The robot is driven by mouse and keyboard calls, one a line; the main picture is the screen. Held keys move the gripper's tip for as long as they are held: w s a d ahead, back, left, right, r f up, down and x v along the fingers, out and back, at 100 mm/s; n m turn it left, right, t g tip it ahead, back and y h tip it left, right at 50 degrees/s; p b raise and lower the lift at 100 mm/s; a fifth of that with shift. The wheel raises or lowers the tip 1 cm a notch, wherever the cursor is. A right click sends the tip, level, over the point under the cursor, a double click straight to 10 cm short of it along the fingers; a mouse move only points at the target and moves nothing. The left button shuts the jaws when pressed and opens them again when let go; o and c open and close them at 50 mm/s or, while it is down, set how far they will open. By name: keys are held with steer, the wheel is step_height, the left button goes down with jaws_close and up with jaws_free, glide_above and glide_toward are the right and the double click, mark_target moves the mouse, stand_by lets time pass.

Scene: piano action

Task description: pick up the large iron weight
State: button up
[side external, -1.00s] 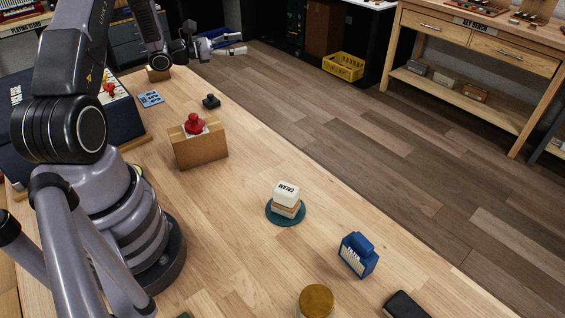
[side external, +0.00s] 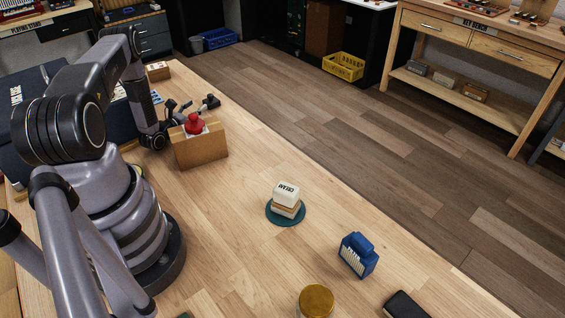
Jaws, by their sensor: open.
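A small black weight-like block with a knob on top (side external: 210,102) stands on the wooden table, behind the cardboard box. It is the only dark iron-looking piece I can make out, and its size label, if any, is too small to read. My gripper (side external: 182,108) is open, low over the table just left of the black block. Its fingers point toward the block, with a small gap seeming to remain. The lower part of my gripper is close to the box and partly hidden by it.
The cardboard box (side external: 201,150) with a red knobbed piece (side external: 195,124) stands just in front of my gripper. A cream block (side external: 287,196) on a green disc, a blue brush-like block (side external: 358,254) and a brass-lidded jar (side external: 316,300) stand nearer.

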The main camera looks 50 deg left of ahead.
mark_target(209, 95)
steer(key=x, duration=0.6)
steer(key=shift+w+a, duration=0.1)
steer(key=shift+w, duration=0.15)
steer(key=shift+c, duration=0.2)
steer(key=shift+r, duration=0.1)
jaws_close()
